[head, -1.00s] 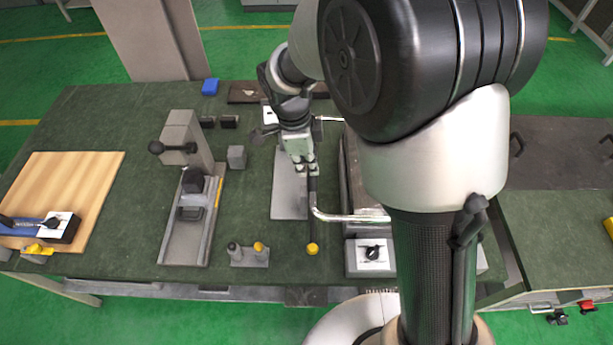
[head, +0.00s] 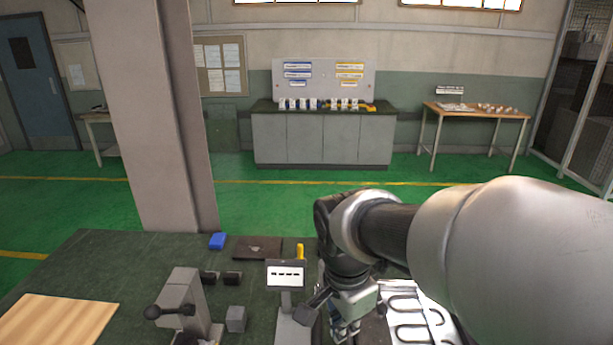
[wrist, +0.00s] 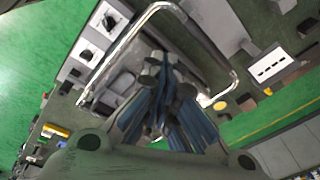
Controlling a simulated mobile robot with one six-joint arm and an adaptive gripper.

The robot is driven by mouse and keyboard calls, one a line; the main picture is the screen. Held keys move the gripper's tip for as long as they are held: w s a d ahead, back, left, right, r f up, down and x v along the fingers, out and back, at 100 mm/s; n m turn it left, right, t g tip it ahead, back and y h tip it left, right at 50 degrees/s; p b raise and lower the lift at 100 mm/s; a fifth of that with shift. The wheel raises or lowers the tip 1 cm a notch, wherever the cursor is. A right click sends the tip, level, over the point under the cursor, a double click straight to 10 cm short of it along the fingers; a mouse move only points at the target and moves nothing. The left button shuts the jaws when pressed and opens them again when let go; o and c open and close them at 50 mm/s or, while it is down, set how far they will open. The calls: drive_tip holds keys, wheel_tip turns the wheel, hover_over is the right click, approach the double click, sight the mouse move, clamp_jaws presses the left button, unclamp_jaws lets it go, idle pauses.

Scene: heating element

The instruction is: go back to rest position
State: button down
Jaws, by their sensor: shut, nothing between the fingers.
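My gripper (head: 345,328) is at the lower middle of the head view, above the workbench, with its fingers pointing down. In the wrist view its fingers (wrist: 165,80) are closed together with nothing between them. A bent shiny metal tube (wrist: 122,52) passes around and behind the fingers in the wrist view; I cannot tell how far it is from them. Serpentine metal tubing (head: 410,303) shows on a bright panel right of the gripper in the head view, partly hidden by my arm.
A pillar (head: 160,120) stands behind. The air above the bench's left is clear.

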drive_tip(key=s+d+n+t+b, duration=0.1)
drive_tip(key=s+d+n, duration=0.2)
drive_tip(key=s+n, duration=0.3)
drive_tip(key=s+d+n+t+b, duration=0.1)
drive_tip(key=s+d+n, duration=0.3)
drive_tip(key=s, duration=0.5)
drive_tip(key=shift+s+d+r+n+t+y+b, duration=0.15)
drive_tip(key=shift+r+n+t+y+b, duration=0.35)
drive_tip(key=shift+n, duration=0.7)
